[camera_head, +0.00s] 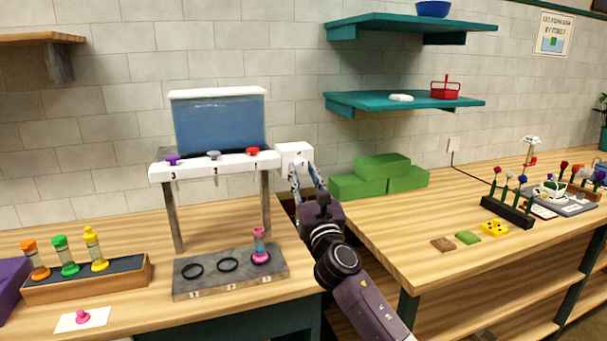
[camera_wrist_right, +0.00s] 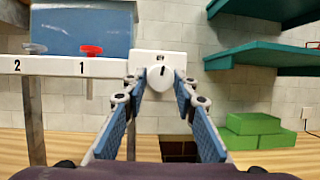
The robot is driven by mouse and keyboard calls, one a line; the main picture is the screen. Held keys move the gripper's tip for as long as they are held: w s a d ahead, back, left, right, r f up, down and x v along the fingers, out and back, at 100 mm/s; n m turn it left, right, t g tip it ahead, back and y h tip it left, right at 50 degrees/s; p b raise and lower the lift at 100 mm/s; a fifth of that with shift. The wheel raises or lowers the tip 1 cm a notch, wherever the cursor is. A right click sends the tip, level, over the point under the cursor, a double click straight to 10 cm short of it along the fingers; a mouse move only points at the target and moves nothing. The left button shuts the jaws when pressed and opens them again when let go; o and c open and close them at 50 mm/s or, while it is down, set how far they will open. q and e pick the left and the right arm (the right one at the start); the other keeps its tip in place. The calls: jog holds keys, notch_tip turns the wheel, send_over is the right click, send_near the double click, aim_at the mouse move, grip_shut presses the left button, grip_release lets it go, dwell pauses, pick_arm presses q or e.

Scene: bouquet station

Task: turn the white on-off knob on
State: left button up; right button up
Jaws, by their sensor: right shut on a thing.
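The white on-off knob (camera_wrist_right: 160,79) is round and sits on the front of a white box at the right end of the dispenser's rail. A short dark mark shows near its top in the right wrist view. My right gripper (camera_wrist_right: 161,82) has its two fingertips on the left and right sides of the knob and is shut on it. In the head view, my right gripper (camera_head: 302,172) reaches up to the white box (camera_head: 295,151) and hides the knob. My left gripper is not in view.
The dispenser's tank (camera_head: 219,125) of blue liquid stands above numbered purple, grey and red taps. A grey tray (camera_head: 230,284) below holds a pink-capped vial (camera_head: 259,246). Green blocks (camera_head: 380,177) and teal shelves (camera_head: 405,101) are to the right.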

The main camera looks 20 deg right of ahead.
jog(key=m+h, duration=0.1)
jog(key=m, duration=0.2)
jog(key=m+g+h, duration=0.1)
jog(key=m+h, duration=0.1)
jog(key=m, duration=0.1)
jog(key=shift+a+r+p, duration=0.1)
jog(key=shift+a+p, duration=0.1)
jog(key=shift+p, duration=0.15)
jog(key=m+h+p, duration=0.1)
jog(key=m, duration=0.1)
jog(key=m+g+h, duration=0.1)
jog(key=m, duration=0.2)
jog(key=shift+a+r+p, duration=0.1)
jog(key=shift+r+p, duration=0.05)
jog(key=shift+p, duration=0.2)
jog(key=m+g+p, duration=0.2)
jog(key=m+p, duration=0.1)
jog(key=m, duration=0.2)
jog(key=shift+r, duration=0.2)
jog(key=shift+m+g+p, duration=0.7)
jog(key=shift+m+p, duration=0.6)
jog(key=shift+m, duration=0.5)
jog(key=shift+f, duration=0.1)
jog(key=o, duration=1.2)
jog(key=shift+c, duration=0.2)
jog(key=v, duration=1.2)
jog(key=shift+a, duration=0.15)
